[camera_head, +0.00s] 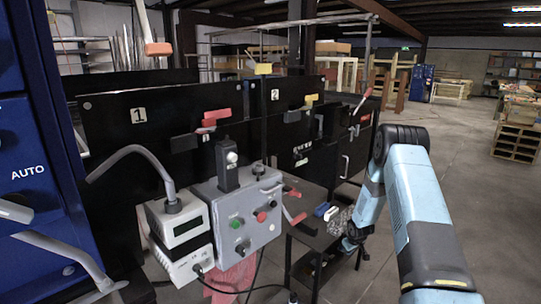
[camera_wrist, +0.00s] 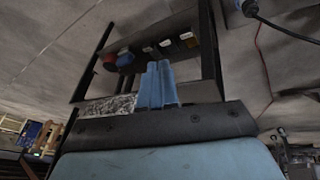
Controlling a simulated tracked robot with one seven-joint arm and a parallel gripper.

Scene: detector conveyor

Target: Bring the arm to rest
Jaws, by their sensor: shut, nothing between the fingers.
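My light blue arm (camera_head: 405,195) reaches in from the lower right in the head view and bends down toward a small dark stand. My gripper (camera_wrist: 157,68) shows in the wrist view as two light blue fingers side by side, closed together with nothing between them. The fingers point toward the dark stand (camera_wrist: 205,92). In the head view the gripper end is small and dark by the stand, so its fingers are hard to make out there.
The stand carries a blue block (camera_head: 322,209), a speckled grey piece (camera_head: 340,220) and, in the wrist view, a red item (camera_wrist: 109,62) and several pale blocks. A grey control box (camera_head: 240,215) and black numbered cabinets (camera_head: 150,135) stand left. Open floor (camera_head: 470,190) lies right.

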